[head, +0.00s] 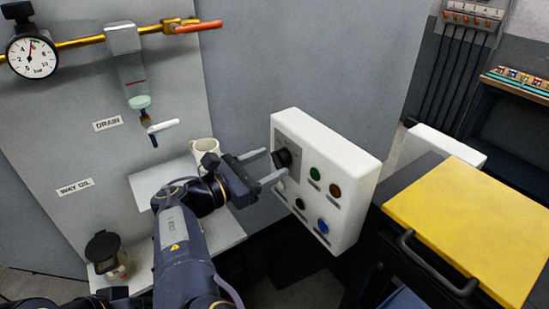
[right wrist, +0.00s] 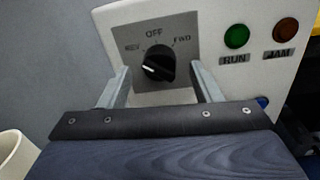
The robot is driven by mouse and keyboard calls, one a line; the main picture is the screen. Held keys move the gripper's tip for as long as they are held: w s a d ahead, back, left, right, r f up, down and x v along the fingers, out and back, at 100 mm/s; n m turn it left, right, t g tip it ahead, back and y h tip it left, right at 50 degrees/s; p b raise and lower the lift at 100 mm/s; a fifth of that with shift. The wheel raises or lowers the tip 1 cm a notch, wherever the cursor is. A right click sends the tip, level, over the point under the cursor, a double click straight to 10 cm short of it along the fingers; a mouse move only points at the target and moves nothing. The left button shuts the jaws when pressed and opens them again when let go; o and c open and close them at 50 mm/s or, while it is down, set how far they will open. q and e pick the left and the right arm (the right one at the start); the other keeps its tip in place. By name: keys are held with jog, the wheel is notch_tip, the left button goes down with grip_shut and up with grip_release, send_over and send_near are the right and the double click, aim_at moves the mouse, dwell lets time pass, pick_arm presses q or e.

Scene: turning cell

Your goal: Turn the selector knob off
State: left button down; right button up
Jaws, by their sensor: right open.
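The selector knob (head: 285,157) is black and sits on the upper left of a white control box (head: 357,160). In the right wrist view the knob (right wrist: 157,66) is on a grey plate marked REV, OFF and FWD. Its white mark is on the left part of the knob, apparently nearer REV than OFF. My right gripper (head: 272,163) is open in front of the box; in the wrist view its fingers (right wrist: 160,80) appear either side of the knob, with gaps showing. Contact is not visible. My left gripper is out of view.
The box also carries a green RUN button (head: 314,174), a JAM lamp (head: 335,190) and a blue button (head: 322,226). A white mug (head: 206,150) stands on a shelf left of my wrist. A yellow-topped cabinet (head: 470,220) is to the right.

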jog(key=shift+x, duration=1.1)
jog(key=shift+c, duration=0.2)
jog(key=c, duration=0.9)
jog(key=shift+f+m, duration=0.1)
jog(key=shift+m, duration=0.2)
jog(key=shift+f+m+h+b, duration=0.15)
jog(key=shift+m+h+b, duration=0.15)
jog(key=shift+m+b, duration=3.55)
jog(key=shift+m+p, duration=0.65)
jog(key=shift+m, duration=0.3)
